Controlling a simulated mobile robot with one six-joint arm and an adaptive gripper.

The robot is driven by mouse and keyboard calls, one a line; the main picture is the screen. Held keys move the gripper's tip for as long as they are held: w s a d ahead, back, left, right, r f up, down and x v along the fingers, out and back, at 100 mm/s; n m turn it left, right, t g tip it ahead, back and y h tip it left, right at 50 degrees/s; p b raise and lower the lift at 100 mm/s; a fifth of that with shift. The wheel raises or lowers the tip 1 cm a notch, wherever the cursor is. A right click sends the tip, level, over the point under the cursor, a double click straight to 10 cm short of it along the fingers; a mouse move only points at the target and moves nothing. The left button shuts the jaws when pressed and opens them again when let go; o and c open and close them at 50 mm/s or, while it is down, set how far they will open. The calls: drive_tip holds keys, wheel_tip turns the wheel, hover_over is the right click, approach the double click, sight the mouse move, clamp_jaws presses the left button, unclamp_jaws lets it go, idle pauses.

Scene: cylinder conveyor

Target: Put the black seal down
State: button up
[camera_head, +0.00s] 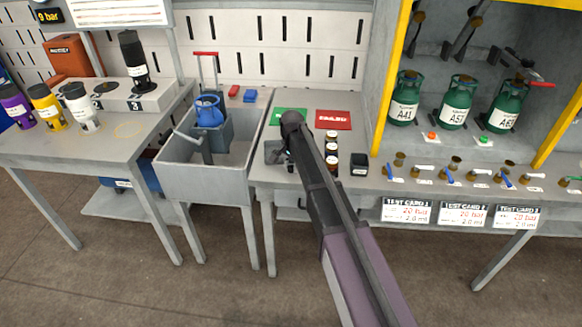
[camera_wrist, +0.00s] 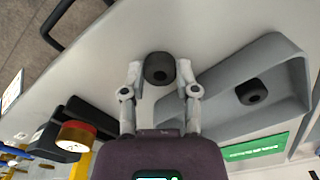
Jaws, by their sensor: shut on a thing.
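The black seal (camera_wrist: 159,62) is a short black ring with a small hole. In the wrist view it sits between the fingertips of my gripper (camera_wrist: 159,76), which is shut on it. The seal is over the bare grey bench, outside a grey tray (camera_wrist: 291,62); I cannot tell whether it touches the bench. A second black seal (camera_wrist: 250,92) lies inside the tray. In the head view my arm covers the held seal and most of my gripper, and the tray (camera_head: 272,152) shows beside the arm.
A green mat (camera_head: 288,116) and a red mat (camera_head: 333,119) lie behind the tray. Several dark jars (camera_head: 331,150) and a small black bin (camera_head: 359,163) stand right of my arm. A sink (camera_head: 190,177) is to the left. Green cylinders (camera_head: 455,103) stand in the yellow-framed cabinet.

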drive_tip(key=shift+r+p, duration=1.45)
drive_tip(key=shift+r, duration=0.05)
drive_tip(key=s+d+r+p, duration=0.1)
drive_tip(key=s+d, duration=0.1)
drive_tip(key=s, duration=0.5)
drive_tip(key=s+d, duration=0.2)
drive_tip(key=s, duration=0.6)
drive_tip(key=shift+s+d+r+p, duration=0.15)
drive_tip(key=shift+d+r+p, duration=0.2)
drive_tip(key=shift+r, duration=0.05)
